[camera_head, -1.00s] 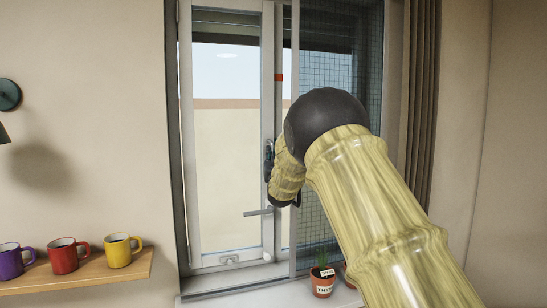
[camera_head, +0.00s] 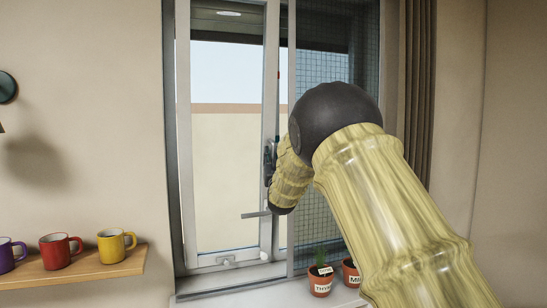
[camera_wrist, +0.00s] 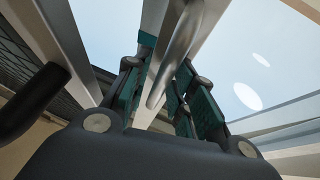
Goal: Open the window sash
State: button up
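The window sash (camera_head: 186,160) is a tall white-framed glass pane in the left of the window. It stands slightly ajar, with a narrow gap beside its right stile (camera_head: 271,60). My gripper (camera_head: 270,160) is at that stile, partly hidden by my wrist in the head view. In the wrist view, a grey bar handle (camera_wrist: 183,40) runs between the teal-padded fingers of my gripper (camera_wrist: 168,65). The fingers close in on both sides of the bar; the exact contact is partly hidden. A grey lever (camera_head: 256,214) projects left below my gripper.
A meshed screen (camera_head: 315,220) fills the window's right half, behind my arm. Potted herbs (camera_head: 320,284) stand on the sill below it. A wooden shelf (camera_head: 75,270) with mugs (camera_head: 112,246) is at lower left. A brown curtain (camera_head: 420,90) hangs at right.

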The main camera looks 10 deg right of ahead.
jog(key=shift+s, duration=0.1)
jog(key=v, duration=1.2)
dwell(0.4)
